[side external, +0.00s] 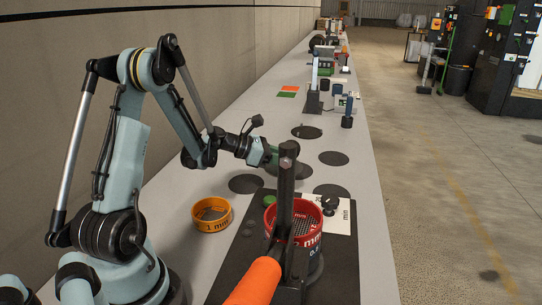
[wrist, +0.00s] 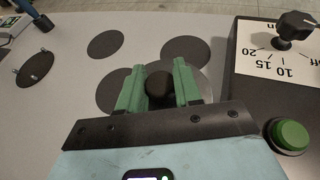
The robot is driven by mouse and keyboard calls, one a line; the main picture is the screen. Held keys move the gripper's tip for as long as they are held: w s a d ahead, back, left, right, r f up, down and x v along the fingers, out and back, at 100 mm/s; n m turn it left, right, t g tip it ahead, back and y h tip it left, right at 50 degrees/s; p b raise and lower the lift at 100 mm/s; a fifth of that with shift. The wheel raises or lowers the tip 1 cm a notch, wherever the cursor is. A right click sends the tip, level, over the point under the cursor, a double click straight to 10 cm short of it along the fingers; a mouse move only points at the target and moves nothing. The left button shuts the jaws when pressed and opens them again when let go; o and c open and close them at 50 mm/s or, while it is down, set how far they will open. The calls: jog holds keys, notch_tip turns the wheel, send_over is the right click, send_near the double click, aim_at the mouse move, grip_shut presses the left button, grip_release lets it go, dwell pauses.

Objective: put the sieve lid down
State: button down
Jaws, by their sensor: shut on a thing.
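My gripper (side external: 270,155) hangs over the bench, behind the sieve shaker. In the wrist view its green fingers (wrist: 160,88) are shut on the round black knob (wrist: 159,84) of the sieve lid. A grey disc edge shows past the right finger and seems to be the lid's plate (wrist: 208,76); the rest is hidden by the fingers and wrist. Whether the lid touches the bench I cannot tell. A red sieve (side external: 313,243) stands on the shaker, partly behind a dark upright post. An orange sieve ring (side external: 212,214) sits on the bench to its left.
Several flat dark discs lie on the bench, among them one (side external: 306,132) at the back and one (side external: 246,184) nearer. The shaker's dial panel (wrist: 270,52) and green button (wrist: 289,135) are close on the wrist view's right. An orange-handled post (side external: 286,200) rises in front.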

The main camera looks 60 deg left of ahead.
jog(key=s+d+r+m+g+h, duration=0.1)
jog(key=s+d+r+m+h, duration=0.15)
jog(key=d+r, duration=0.45)
jog(key=s+d+r+m+g+h, duration=0.25)
jog(key=d+r, duration=0.35)
jog(key=d, duration=0.4)
jog(key=s+d+r+m+g+h, duration=0.1)
jog(key=s+d+r+m+g, duration=0.15)
jog(key=s+d, duration=0.3)
jog(key=s+d+r+m+g+h, duration=0.1)
jog(key=s+d+r+m, duration=0.1)
jog(key=s+d+r, duration=0.3)
jog(key=shift+n, duration=0.25)
jog(key=shift+s+a+f, duration=0.1)
jog(key=shift+s+f, duration=0.05)
jog(key=shift+f, duration=1.6)
jog(key=shift+s+a+f, duration=0.1)
jog(key=shift+a+f, duration=0.05)
jog(key=shift+f, duration=1.55)
jog(key=shift+s+a+f, duration=0.1)
jog(key=shift+s+f, duration=0.05)
jog(key=shift+f, duration=1.6)
jog(key=c, duration=0.8)
grip_release()
jog(key=shift+f, duration=0.1)
